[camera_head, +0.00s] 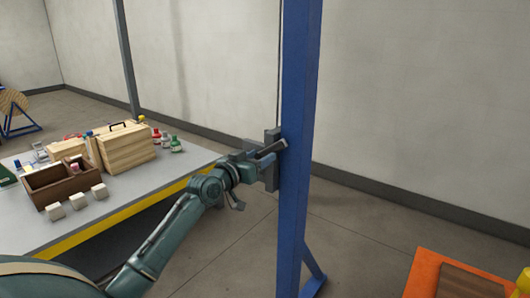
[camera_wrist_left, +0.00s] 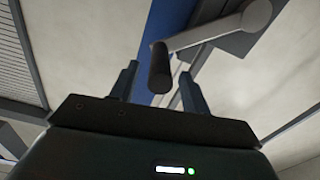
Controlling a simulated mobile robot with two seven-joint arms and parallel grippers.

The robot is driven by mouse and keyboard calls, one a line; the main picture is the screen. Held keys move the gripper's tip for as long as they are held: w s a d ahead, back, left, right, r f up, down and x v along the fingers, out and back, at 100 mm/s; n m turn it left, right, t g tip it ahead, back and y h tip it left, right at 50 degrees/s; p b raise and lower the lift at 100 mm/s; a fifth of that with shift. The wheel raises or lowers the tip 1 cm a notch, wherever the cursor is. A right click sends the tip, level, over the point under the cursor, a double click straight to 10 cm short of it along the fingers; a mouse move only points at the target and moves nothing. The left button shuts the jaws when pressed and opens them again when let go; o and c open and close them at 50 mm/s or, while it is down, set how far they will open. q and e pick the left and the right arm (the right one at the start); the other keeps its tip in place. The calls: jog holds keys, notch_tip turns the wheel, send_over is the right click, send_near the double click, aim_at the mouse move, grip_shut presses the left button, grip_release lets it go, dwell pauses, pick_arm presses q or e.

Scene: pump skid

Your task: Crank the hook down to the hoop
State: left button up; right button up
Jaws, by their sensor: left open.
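The crank (camera_head: 272,148) is on the side of a blue post (camera_head: 300,120), by a grey winch housing (camera_head: 272,134). In the left wrist view its grey arm (camera_wrist_left: 222,32) ends in a dark, round handle (camera_wrist_left: 159,70). My left gripper (camera_head: 262,166) is at the crank. In the left wrist view my left gripper (camera_wrist_left: 158,88) is open, with the handle between its two fingers in the picture; I see no contact. A thin cable (camera_head: 279,55) runs up along the post. The hook, the hoop and my right gripper are not in view.
A grey table (camera_head: 125,195) with a yellow edge stands at the left. It bears wooden boxes (camera_head: 125,150), a brown tray (camera_head: 42,197), white cubes (camera_head: 77,200) and small bottles. An orange surface (camera_head: 420,275) is at the lower right.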

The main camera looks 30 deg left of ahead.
pick_arm(q)
jog(key=shift+w+d, duration=0.1)
jog(key=shift+w, duration=1.35)
grip_shut()
